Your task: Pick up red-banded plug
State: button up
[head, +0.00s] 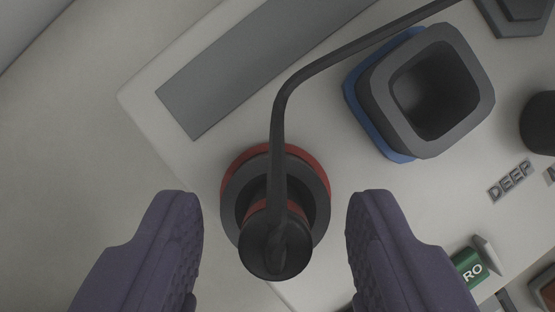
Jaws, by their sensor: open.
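The red-banded plug (274,252) has a round black end with a black cable leaving it, and a red band shows on its body. It stands in or over a round dark socket (232,200) with a red rim; how deep it sits I cannot tell. My gripper (274,212) is open, one purple finger on each side of the plug, with gaps on both sides. The fingers do not appear to touch the plug. The cable covers part of the plug and socket.
The cable (345,52) runs from the plug up to the top right. A square grey socket (455,135) with a blue base stands at the upper right of the light panel (150,100). The left is clear.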

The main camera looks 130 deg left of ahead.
jog(key=shift+r, duration=0.1)
jog(key=shift+c, duration=0.2)
grip_shut()
